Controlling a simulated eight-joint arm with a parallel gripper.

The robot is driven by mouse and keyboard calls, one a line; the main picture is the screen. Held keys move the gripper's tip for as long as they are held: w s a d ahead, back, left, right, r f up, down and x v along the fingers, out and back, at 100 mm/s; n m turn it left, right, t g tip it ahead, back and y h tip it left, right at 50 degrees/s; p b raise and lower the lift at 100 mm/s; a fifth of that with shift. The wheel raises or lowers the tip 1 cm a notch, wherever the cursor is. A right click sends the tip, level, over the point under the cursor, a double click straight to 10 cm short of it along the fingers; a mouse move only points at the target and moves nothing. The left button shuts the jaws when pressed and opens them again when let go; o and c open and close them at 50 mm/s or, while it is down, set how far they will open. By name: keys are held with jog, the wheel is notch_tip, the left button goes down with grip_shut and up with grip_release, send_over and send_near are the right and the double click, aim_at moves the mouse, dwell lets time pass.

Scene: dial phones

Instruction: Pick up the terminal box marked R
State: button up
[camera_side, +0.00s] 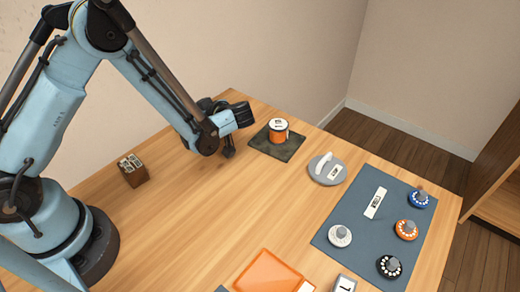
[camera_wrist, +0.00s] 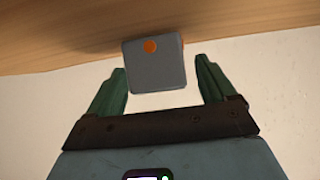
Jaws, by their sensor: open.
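My gripper (camera_wrist: 160,68) is open in the wrist view, its two green fingers on either side of a grey box (camera_wrist: 154,72) with an orange dot. The left finger lies close by the box; a gap shows at the right finger. No letter R is readable on this face. In the side view my gripper (camera_side: 229,148) is low at the table's far edge, and the box there is hidden or not distinct. Another small grey box (camera_side: 344,284) with a white label is cut by the bottom edge; its mark is too small to read.
The table's middle is clear.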

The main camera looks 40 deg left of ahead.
jog(key=shift+a+f, duration=0.1)
jog(key=shift+a, duration=0.05)
jog(key=c, duration=1.1)
